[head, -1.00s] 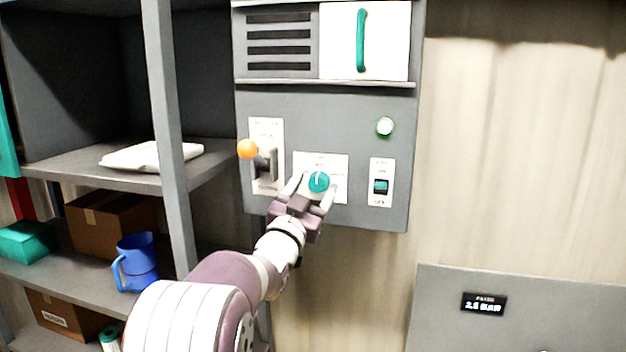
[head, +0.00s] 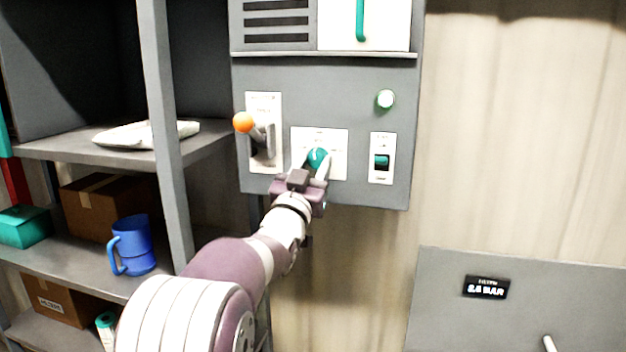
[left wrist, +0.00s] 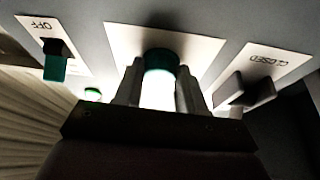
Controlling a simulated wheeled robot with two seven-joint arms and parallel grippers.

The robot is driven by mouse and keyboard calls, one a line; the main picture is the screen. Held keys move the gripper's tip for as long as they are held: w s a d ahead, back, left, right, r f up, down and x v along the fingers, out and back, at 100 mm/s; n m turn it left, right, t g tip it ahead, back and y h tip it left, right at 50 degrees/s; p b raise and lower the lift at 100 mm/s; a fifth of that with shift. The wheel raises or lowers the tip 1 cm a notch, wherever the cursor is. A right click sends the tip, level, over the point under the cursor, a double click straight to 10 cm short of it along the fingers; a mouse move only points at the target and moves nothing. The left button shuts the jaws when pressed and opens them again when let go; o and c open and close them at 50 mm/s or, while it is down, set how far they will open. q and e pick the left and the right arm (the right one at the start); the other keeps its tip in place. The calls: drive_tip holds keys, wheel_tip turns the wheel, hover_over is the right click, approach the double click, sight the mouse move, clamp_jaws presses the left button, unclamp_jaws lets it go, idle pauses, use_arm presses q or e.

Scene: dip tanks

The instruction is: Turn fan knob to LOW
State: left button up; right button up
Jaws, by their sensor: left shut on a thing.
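The teal fan knob (head: 317,157) sits on a white label plate (head: 338,168) in the middle of the grey control panel (head: 330,86). My left gripper (head: 316,166) is at the knob, with its fingers on either side and shut on it. In the left wrist view the knob (left wrist: 161,62) shows between the two fingertips (left wrist: 160,72). The knob's label text and its pointer cannot be read now. My right gripper is in neither view.
Left of the knob is a lever with an orange ball (head: 243,122). Right of it is a teal rocker switch (head: 381,161), marked OFF in the left wrist view, below a green lamp (head: 385,99). A shelf with a blue jug (head: 133,245) stands at the left.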

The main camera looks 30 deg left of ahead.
use_arm(q)
drive_tip(key=n+y+b, duration=0.1)
drive_tip(key=n+b, duration=0.1)
drive_tip(key=n+y+b, duration=0.1)
drive_tip(key=n+b, duration=0.1)
drive_tip(key=n+g+y+b, duration=0.1)
drive_tip(key=n+b, duration=0.1)
drive_tip(key=shift+d+f+n, duration=0.2)
drive_tip(key=shift+f+n, duration=0.15)
drive_tip(key=shift+n, duration=0.05)
drive_tip(key=shift+r+n+y+b, duration=0.1)
drive_tip(key=shift+n+y+b, duration=0.25)
drive_tip(key=shift+n+y, duration=0.25)
drive_tip(key=n, duration=0.2)
drive_tip(key=n+g+y, duration=0.1)
drive_tip(key=shift+w+d+r, duration=0.1)
drive_tip(key=shift+r, duration=0.15)
drive_tip(key=shift+r+n+g+y, duration=0.1)
drive_tip(key=shift+n+g+y, duration=0.55)
drive_tip(key=shift+n, duration=0.95)
drive_tip(key=o, duration=1.1)
drive_tip(key=shift+c, duration=0.2)
drive_tip(key=shift+s, duration=0.3)
